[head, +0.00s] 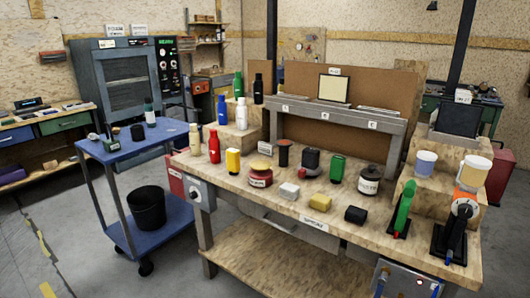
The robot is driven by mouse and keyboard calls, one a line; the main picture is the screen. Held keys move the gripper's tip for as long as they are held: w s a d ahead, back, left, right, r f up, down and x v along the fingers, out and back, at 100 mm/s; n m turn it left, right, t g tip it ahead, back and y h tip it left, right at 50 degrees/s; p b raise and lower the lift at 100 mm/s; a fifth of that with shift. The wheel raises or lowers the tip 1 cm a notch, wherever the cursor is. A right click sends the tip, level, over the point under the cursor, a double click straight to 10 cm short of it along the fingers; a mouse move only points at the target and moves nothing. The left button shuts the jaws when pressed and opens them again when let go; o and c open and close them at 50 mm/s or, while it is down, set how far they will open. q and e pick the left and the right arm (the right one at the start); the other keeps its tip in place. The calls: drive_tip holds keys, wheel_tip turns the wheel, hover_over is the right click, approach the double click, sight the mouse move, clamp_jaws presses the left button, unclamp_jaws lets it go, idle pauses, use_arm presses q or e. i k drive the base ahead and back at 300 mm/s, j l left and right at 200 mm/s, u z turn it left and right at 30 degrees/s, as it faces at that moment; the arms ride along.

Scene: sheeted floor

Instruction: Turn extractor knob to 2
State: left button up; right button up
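No knob marked as the extractor's can be read at this size. A small grey control box with a dark round knob (194,193) is fixed to the front left corner of the wooden workbench (250,205). Its setting cannot be made out. A grey-blue panel (405,281) with a small red part and other small fittings hangs under the bench's front right edge, partly cut off by the picture's bottom. Neither my left nor my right gripper shows in the head view.
Bottles, jars and blocks crowd the bench top, with a green tool (404,208) and an orange-black tool (461,212) at right. A blue cart (135,150) carrying a black bucket (148,208) stands left of the bench. Grey floor lies open at lower left.

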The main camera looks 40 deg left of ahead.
sight(193, 194)
drive_tip(key=u, duration=1.4)
